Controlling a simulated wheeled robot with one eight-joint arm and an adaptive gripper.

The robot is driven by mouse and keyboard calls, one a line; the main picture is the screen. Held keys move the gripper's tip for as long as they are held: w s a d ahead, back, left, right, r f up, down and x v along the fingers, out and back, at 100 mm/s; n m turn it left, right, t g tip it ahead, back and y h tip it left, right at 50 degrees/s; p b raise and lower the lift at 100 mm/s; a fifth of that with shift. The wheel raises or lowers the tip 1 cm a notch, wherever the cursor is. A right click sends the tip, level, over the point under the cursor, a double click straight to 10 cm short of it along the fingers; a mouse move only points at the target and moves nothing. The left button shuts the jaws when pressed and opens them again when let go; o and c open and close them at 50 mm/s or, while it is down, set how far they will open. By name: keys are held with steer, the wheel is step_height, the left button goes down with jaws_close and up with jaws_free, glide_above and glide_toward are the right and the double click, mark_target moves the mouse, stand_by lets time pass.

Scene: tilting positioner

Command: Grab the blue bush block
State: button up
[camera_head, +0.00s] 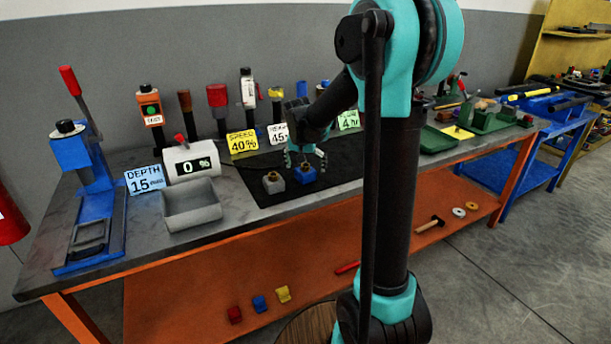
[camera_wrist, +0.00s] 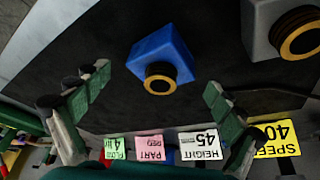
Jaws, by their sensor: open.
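The blue bush block (camera_head: 305,174) stands on the black mat on the bench, with a brass-coloured ring in its top. In the wrist view the blue bush block (camera_wrist: 165,55) lies ahead of the fingers, near the middle between them, its dark-bored ring facing the camera. My gripper (camera_head: 305,158) is above the block in the head view; its teal fingers partly cover it. In the wrist view my gripper (camera_wrist: 150,92) is open and empty, with green-padded fingers spread on either side. I cannot tell the exact height gap.
A grey block with a similar ring (camera_head: 273,182) stands just left of the blue one. Sign cards such as the yellow speed card (camera_head: 243,142) stand behind. A grey tray (camera_head: 191,204) and a blue press (camera_head: 80,175) are further left.

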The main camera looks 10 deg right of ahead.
steer(key=c, duration=1.9)
steer(key=shift+r, duration=0.15)
